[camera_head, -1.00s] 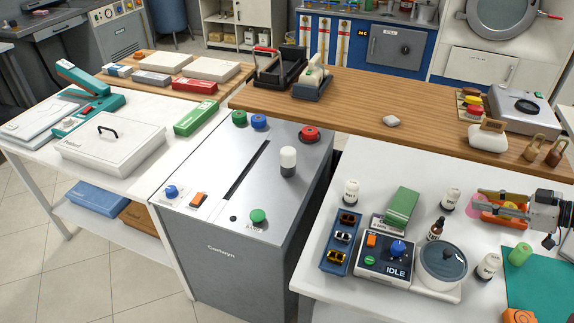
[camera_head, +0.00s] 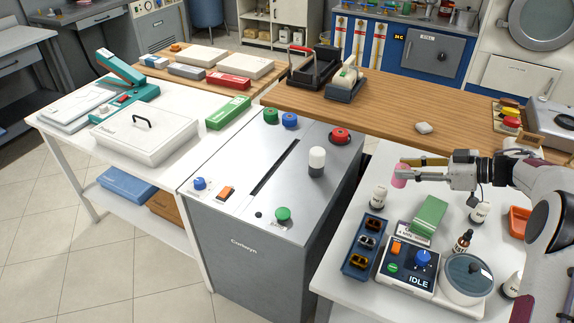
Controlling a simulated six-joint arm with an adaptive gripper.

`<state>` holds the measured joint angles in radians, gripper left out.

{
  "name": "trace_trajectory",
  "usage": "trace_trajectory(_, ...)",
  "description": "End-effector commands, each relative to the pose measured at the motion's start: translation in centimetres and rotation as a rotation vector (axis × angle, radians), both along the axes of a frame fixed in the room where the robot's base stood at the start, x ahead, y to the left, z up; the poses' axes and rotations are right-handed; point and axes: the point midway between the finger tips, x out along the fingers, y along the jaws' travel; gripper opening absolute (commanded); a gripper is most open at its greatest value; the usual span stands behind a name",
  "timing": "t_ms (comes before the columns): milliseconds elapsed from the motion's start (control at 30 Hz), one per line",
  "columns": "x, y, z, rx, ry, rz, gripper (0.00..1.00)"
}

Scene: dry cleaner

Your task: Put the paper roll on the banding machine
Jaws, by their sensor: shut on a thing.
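My gripper (camera_head: 408,175) is shut on a small pink cylinder, which looks like the paper roll (camera_head: 399,176). It holds the roll near the back left of the white table, to the right of the grey cabinet. The grey cabinet marked Corweyn (camera_head: 240,265) may be the banding machine, though I cannot tell for certain. Its top has a long dark slot (camera_head: 275,168), a white upright cylinder on a dark base (camera_head: 316,161) and several coloured knobs. The roll is apart from the cabinet.
A control box reading IDLE (camera_head: 408,282), a blue tray (camera_head: 350,262), a green block (camera_head: 428,215) and several small bottles crowd the white table (camera_head: 338,278). An orange tray (camera_head: 519,222) lies at right. The wooden counter (camera_head: 385,112) runs behind, with a tape dispenser (camera_head: 345,85).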

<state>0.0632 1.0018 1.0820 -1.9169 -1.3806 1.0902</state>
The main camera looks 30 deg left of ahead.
Motion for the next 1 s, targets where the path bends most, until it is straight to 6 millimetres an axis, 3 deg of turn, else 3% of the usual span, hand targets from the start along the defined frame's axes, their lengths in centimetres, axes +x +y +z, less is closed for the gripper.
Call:
trace_trajectory(100, -0.3, 4.0, 1.0, 0.001, -0.002, 0.015, 0.06)
trace_trajectory(500, -1.5, 16.5, 3.9, 0.001, -0.004, 0.012, 0.06)
trace_trajectory(1000, -4.1, 30.8, 7.0, 0.001, -0.003, -0.092, 0.06)
